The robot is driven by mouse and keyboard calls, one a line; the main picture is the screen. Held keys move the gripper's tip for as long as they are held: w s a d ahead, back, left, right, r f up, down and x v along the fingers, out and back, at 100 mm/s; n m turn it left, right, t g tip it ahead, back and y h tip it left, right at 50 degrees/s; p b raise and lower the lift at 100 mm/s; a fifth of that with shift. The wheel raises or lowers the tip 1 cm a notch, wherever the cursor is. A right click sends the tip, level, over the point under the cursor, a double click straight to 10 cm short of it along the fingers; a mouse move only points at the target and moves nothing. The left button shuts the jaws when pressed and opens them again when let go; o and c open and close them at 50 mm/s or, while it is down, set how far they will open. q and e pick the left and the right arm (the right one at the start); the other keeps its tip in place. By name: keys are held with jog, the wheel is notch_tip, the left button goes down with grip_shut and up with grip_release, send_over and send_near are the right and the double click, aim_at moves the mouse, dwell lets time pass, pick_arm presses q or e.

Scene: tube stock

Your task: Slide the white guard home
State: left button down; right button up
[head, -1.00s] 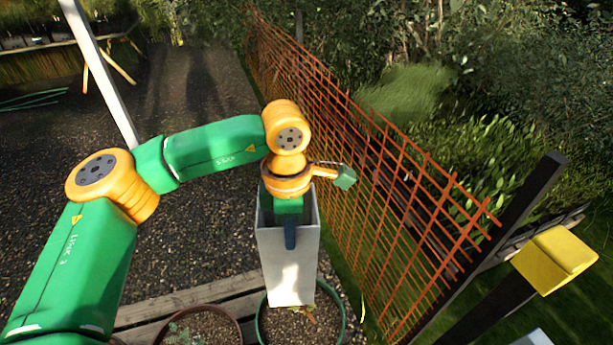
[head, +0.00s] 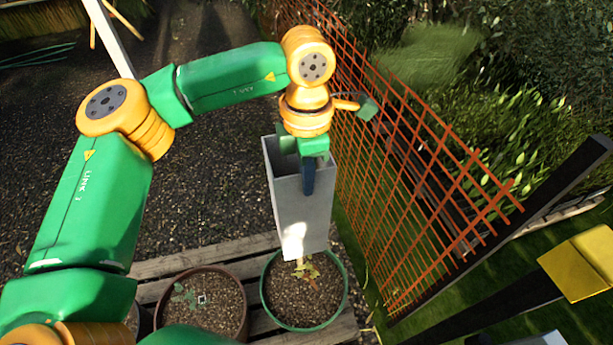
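The white guard (head: 296,215) is a tall square tube with an open top. It hangs slightly tilted over the green-rimmed pot (head: 346,296). Its lower end is above the soil, and a small leafy plant (head: 308,271) shows just below that end, at its front. Whether the plant's top is inside the tube is hidden. My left gripper (head: 307,176) is at the guard's upper rim, shut on its near wall, with one dark finger outside; the other finger is hidden by the wall. My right gripper is not in view.
A brown pot (head: 244,318) with a small seedling stands left of the green one on wooden slats (head: 238,250). Orange mesh fencing (head: 400,190) runs close along the right. A yellow block (head: 585,262) is at the far right. Gravel lies open behind and left.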

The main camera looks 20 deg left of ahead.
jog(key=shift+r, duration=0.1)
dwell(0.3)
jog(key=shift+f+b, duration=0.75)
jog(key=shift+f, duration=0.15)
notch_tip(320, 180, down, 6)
jog(key=b, duration=0.6)
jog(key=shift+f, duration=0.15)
dwell(0.3)
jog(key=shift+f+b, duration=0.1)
jog(key=shift+b, duration=0.2)
